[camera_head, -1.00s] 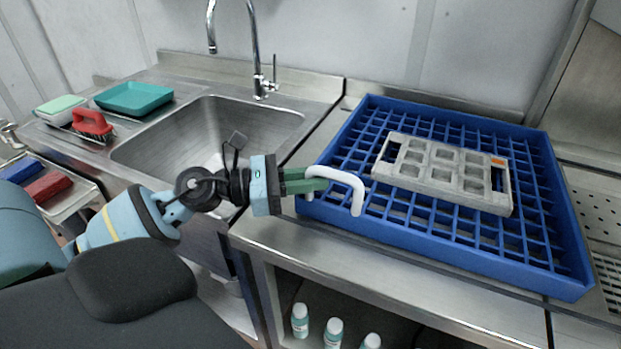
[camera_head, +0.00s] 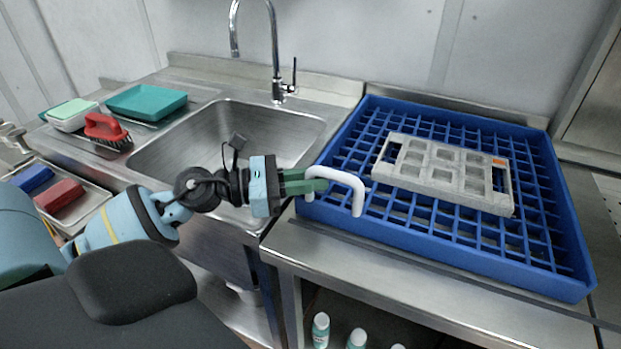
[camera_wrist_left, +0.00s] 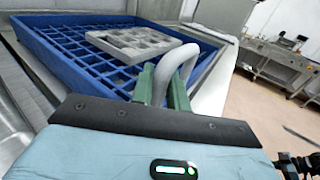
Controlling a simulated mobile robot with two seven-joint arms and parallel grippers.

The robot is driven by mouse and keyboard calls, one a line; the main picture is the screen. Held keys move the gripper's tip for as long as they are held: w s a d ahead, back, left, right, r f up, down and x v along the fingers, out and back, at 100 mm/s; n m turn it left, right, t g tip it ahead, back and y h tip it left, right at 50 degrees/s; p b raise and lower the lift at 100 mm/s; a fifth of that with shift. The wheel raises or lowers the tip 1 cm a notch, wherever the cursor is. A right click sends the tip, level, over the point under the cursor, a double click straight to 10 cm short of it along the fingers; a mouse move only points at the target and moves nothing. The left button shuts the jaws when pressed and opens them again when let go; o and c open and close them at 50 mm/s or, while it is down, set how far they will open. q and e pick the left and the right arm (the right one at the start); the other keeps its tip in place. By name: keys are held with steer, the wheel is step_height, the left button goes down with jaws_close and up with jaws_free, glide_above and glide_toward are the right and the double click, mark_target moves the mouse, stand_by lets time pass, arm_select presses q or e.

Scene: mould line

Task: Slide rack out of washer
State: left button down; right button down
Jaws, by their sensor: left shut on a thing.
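The blue rack (camera_head: 430,238) is a square grid tray lying flat on the steel counter right of the sink. A grey mould plate (camera_head: 445,172) with several square pockets and an orange label lies in it. My right gripper is out of view.
The sink (camera_head: 225,140) with its tap (camera_head: 277,60) is left of the rack. A teal tray (camera_head: 146,102), a red brush (camera_head: 104,128) and a steel tray with red and blue blocks (camera_head: 75,212) stand farther left. Bottles (camera_head: 321,330) stand below the counter.

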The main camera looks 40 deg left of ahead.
arm_select(q)
steer(key=shift+w+a, duration=0.1)
steer(key=shift+a, duration=0.05)
steer(key=c, duration=1.7)
jaws_free()
steer(key=o, duration=0.3)
steer(key=shift+a, duration=0.2)
steer(key=shift+d, duration=0.1)
steer(key=shift+s+a+f, duration=0.1)
steer(key=shift+s+a, duration=0.25)
steer(key=shift+s, duration=0.2)
steer(key=shift+b+v, duration=0.9)
steer(key=shift+v, duration=2.55)
